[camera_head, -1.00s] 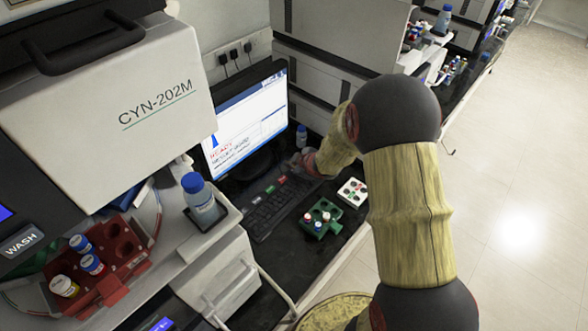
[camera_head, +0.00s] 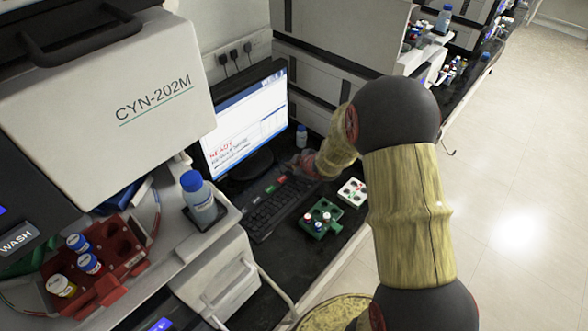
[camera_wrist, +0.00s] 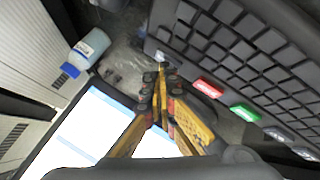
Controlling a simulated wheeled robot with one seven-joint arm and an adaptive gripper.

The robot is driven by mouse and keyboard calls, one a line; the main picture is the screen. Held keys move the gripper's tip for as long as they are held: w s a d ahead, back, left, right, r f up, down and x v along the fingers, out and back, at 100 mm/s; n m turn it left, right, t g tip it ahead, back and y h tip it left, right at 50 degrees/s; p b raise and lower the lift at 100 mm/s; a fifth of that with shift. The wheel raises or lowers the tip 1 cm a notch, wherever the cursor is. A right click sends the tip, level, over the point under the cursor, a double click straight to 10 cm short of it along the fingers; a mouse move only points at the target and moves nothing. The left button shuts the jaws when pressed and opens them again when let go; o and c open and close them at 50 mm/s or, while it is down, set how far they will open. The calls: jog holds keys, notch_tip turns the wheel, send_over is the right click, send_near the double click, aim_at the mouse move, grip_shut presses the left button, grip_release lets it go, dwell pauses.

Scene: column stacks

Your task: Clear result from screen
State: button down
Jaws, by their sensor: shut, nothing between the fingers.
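The monitor's screen (camera_head: 240,130) is lit white with a blue bar at the top and red "READY" text at its lower left; the smaller lines below are hard to read. It also shows in the wrist view (camera_wrist: 80,135). The black keyboard (camera_head: 275,207) lies in front of it, with a red key (camera_wrist: 207,88) and a green key (camera_wrist: 245,112). My gripper (camera_wrist: 161,70) is shut and empty. Its tips are at the keyboard's edge, beside a small pale key (camera_wrist: 160,55); I cannot tell whether they touch. In the head view my wrist hides the fingers.
A blue-capped bottle (camera_head: 301,136) stands right of the monitor. A green rack (camera_head: 320,217) and a white rack (camera_head: 352,192) sit right of the keyboard. Another bottle (camera_head: 198,197) and a red vial rack (camera_head: 122,245) stand at left. The floor at right is clear.

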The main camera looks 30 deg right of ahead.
jog(key=shift+r+p, duration=0.8)
notch_tip(320, 180, up, 5)
jog(key=p, duration=0.4)
jog(key=shift+p, duration=0.4)
dwell(0.5)
